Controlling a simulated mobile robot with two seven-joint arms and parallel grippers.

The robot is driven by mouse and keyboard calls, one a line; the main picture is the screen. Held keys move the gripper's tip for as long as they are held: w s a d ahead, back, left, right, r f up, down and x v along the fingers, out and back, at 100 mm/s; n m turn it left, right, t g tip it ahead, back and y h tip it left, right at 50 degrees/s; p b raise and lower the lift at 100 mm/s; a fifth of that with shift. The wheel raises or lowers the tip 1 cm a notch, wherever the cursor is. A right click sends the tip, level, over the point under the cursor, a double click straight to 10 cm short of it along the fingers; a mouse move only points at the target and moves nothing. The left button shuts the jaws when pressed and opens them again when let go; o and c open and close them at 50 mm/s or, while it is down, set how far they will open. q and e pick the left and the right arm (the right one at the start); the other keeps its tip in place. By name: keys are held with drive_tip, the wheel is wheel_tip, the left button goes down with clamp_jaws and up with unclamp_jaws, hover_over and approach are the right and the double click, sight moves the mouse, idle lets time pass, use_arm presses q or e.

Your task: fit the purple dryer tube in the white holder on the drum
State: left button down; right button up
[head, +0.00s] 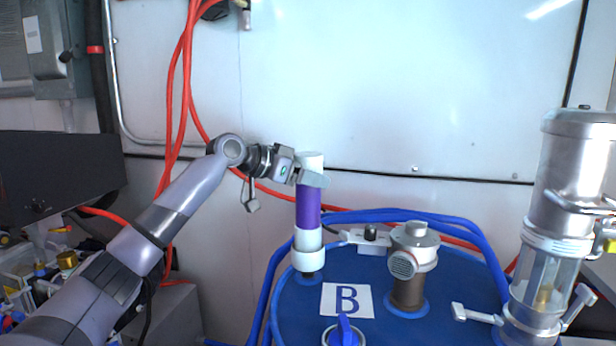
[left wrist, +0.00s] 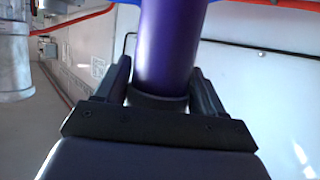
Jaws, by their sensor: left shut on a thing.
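The purple dryer tube (head: 308,208) stands upright over the left part of the blue drum (head: 410,318), with a white top and a white lower end. My left gripper (head: 312,179) is shut on it just below the white top. In the left wrist view the purple tube (left wrist: 168,50) sits between the two dark fingers. The white holder (head: 307,262) is on the drum's left side, on a dark stub. The tube's lower end is in line with the holder and appears to meet it; I cannot tell whether it is seated inside. My right gripper is out of view.
A brown and grey vent fitting (head: 408,265) and a small grey block (head: 368,240) are on the drum right of the tube. A blue valve handle (head: 345,332) is in front. A metal cylinder (head: 545,235) stands far right. Blue hoses (head: 440,220) run behind.

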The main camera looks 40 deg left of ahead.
use_arm(q)
drive_tip(key=shift+f+b, duration=0.35)
drive_tip(key=shift+f, duration=0.05)
drive_tip(key=shift+c, duration=1.9)
unclamp_jaws()
drive_tip(key=shift+f, duration=0.1)
drive_tip(key=shift+s, duration=0.15)
drive_tip(key=b+v, duration=0.5)
drive_tip(key=v, duration=0.6)
